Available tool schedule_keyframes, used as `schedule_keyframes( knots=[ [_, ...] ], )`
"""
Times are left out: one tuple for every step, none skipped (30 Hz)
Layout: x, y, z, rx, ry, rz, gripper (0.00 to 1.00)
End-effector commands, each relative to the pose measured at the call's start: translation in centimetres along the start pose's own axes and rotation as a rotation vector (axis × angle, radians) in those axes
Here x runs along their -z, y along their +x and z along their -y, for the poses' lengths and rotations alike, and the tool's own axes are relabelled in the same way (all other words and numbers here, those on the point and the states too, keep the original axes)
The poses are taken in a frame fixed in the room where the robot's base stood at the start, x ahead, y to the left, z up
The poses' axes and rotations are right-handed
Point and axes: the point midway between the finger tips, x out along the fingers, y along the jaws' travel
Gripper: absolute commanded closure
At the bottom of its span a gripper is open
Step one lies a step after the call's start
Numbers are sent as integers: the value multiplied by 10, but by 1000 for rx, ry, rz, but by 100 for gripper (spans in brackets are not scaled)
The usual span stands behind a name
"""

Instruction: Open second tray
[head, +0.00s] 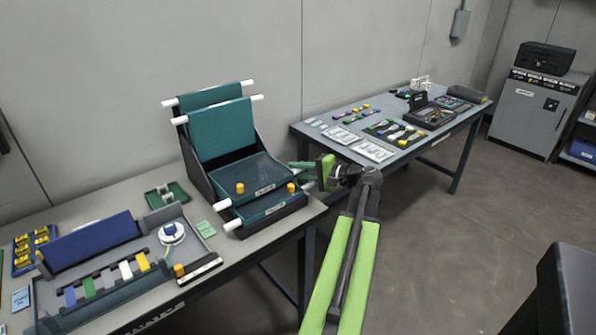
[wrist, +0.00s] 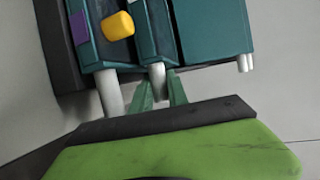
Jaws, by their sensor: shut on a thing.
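A black rack (head: 195,160) of teal splice trays stands on the left bench. Two trays (head: 222,125) are tilted up at the back, with white pegs at their sides. Two more lie flat in front: an upper one (head: 262,172) and a lower one (head: 270,207). My gripper (head: 304,166) is at the right side of the rack. In the wrist view its teal fingers (wrist: 161,92) are shut on the white peg (wrist: 158,75) of the upper flat tray. The lower tray's peg (wrist: 110,93) is beside them, free. The raised trays' pegs (wrist: 245,63) are farther right.
A second bench (head: 330,130) with tools stands behind right. The floor (head: 430,240) between is clear.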

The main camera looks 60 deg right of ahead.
Motion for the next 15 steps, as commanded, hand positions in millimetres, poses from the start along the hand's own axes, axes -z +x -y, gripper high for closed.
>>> schedule_keyframes(
  knots=[
    [0,0,0,0,0,0,100],
    [0,0,0,0,0,0,100],
    [0,0,0,-1,0,0,100],
    [0,0,0,-1,0,0,100],
    [0,0,0,-1,0,0,100],
    [0,0,1,-3,1,0,100],
    [0,0,2,-6,2,0,100],
    [0,-1,4,-9,3,0,100],
    [0,-1,6,-15,6,0,100],
    [0,-1,8,-21,8,1,100],
    [0,-1,11,-29,11,1,100],
    [0,-1,14,-42,17,1,100],
    [0,-2,18,-53,22,1,100],
    [0,-2,21,-66,27,1,100],
    [0,-2,26,-86,35,1,100]
  ],
)
